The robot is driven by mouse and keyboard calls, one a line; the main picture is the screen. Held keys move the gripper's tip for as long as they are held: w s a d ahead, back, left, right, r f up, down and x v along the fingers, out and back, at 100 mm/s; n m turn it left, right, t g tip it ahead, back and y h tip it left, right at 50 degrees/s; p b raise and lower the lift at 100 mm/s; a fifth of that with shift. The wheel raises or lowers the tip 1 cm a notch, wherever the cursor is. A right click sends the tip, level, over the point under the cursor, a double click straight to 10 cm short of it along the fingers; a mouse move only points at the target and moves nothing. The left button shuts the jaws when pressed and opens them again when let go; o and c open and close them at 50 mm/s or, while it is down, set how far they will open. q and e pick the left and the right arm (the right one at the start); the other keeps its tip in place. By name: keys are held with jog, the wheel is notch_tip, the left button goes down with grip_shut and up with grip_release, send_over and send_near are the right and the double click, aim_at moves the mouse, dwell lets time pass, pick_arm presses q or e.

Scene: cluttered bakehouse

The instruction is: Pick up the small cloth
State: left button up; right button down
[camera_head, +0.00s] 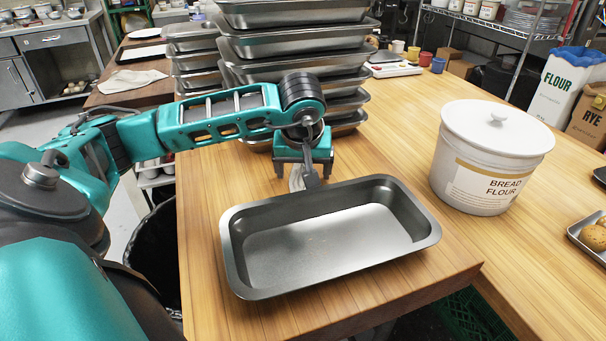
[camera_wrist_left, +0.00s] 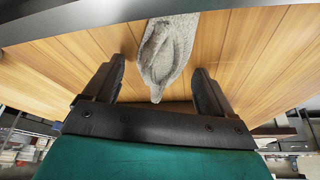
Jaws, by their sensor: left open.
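The small cloth (camera_wrist_left: 166,52) is a grey, crumpled piece lying on the wooden worktop in the left wrist view. A pale bit that looks like it shows in the head view (camera_head: 297,178), behind the baking pan and mostly hidden by my gripper. My left gripper (camera_head: 304,172) points down just behind the pan. In the left wrist view my left gripper (camera_wrist_left: 159,72) is open, with the cloth's narrow end between its two dark fingers and nothing gripped. I cannot tell whether the fingers touch the cloth. My right gripper is not in view.
A deep grey baking pan (camera_head: 330,240) lies close in front of my gripper. A tall stack of metal pans (camera_head: 297,45) stands right behind it. A white bread flour tub (camera_head: 490,155) stands to the right. A larger white cloth (camera_head: 130,80) lies on the far left table.

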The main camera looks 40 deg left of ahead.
pick_arm(q)
jog(key=c, duration=1.2)
jog(key=shift+r+p, duration=1.7)
jog(key=shift+r, duration=8.35)
jog(key=shift+c, duration=0.2)
jog(key=o, duration=0.7)
jog(key=shift+c, duration=0.2)
jog(key=c, duration=0.4)
jog(key=shift+c, duration=0.2)
